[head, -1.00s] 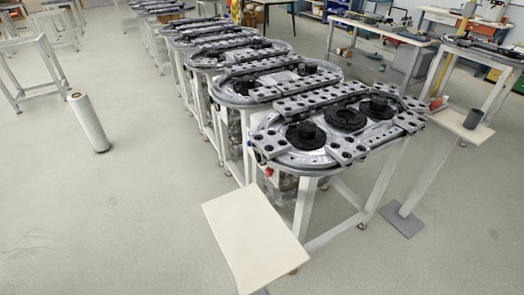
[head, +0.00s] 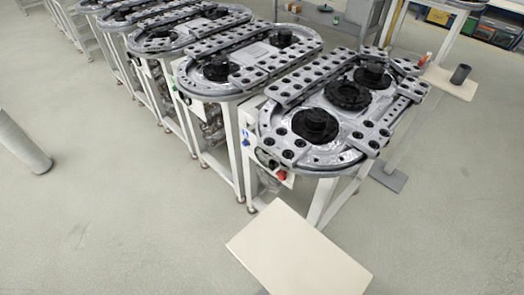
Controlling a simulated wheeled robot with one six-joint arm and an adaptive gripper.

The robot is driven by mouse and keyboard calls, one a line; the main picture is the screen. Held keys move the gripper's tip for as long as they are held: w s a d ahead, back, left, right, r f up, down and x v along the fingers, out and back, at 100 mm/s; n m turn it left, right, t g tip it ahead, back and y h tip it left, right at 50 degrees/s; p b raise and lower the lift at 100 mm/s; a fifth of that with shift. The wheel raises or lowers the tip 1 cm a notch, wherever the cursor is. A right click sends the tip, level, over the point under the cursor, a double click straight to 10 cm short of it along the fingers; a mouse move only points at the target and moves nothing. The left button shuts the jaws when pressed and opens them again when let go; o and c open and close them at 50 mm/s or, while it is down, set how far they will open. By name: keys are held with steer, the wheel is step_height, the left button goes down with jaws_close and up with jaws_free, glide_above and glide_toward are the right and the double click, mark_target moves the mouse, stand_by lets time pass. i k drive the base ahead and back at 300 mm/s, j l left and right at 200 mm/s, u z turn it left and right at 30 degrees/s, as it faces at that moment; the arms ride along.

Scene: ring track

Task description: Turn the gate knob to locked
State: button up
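My gripper is not in view.
A pale flat board (head: 298,252) stands in front of the nearest table. A side shelf (head: 450,82) at right holds a dark cup (head: 460,74) and a small red-and-white item (head: 425,59). Floor at lower left is clear.

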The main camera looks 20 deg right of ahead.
mark_target(281, 175)
steer(key=j, duration=0.4)
steer(key=i+j, duration=0.1)
steer(key=j, duration=0.25)
steer(key=j+u, duration=0.15)
steer(key=j, duration=0.2)
steer(key=i+j, duration=0.15)
steer(key=j, duration=0.2)
steer(key=i+j+u, duration=0.1)
steer(key=i+j, duration=0.05)
steer(key=i, duration=0.05)
